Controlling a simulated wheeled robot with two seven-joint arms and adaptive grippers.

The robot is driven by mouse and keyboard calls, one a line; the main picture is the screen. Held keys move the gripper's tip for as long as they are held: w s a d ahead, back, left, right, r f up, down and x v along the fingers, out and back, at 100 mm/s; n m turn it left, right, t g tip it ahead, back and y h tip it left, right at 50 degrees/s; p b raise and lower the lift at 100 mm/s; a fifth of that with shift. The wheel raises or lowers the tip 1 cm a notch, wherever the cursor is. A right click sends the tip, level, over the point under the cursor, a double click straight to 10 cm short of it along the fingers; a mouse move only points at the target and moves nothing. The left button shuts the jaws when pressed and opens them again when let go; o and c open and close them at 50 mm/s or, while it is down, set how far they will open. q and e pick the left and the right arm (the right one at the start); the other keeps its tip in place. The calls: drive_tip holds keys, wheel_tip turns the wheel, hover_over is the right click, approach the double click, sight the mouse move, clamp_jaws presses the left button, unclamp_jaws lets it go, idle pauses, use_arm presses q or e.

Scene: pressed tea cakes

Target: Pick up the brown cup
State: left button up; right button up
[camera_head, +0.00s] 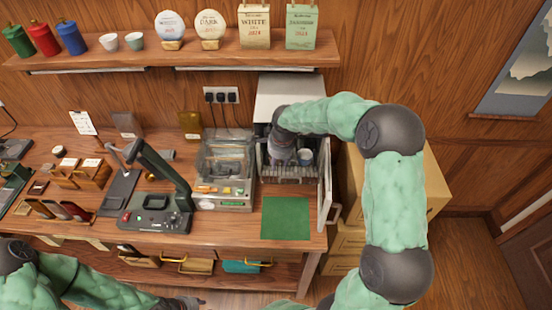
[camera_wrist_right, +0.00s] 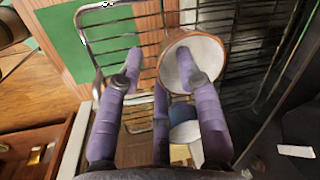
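A round cup with a brown rim and pale inside (camera_wrist_right: 205,48) stands on a wire rack in the right wrist view. My right gripper (camera_wrist_right: 160,62) is open, its purple fingers spread apart. The right fingertip overlaps the cup's mouth; I cannot tell whether it is inside or above it. The left fingertip is left of the cup. In the head view the right gripper (camera_head: 281,150) reaches into the open cabinet, and the brown cup cannot be made out there.
A pale bluish cup (camera_head: 305,156) is in the cabinet beside the gripper. The cabinet door (camera_head: 325,188) stands open on the right, close to my right arm. A green mat (camera_head: 286,218) lies clear in front. A glass-lidded machine (camera_head: 225,168) stands left of the cabinet.

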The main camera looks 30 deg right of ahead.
clamp_jaws()
drive_tip(key=shift+r, duration=0.15)
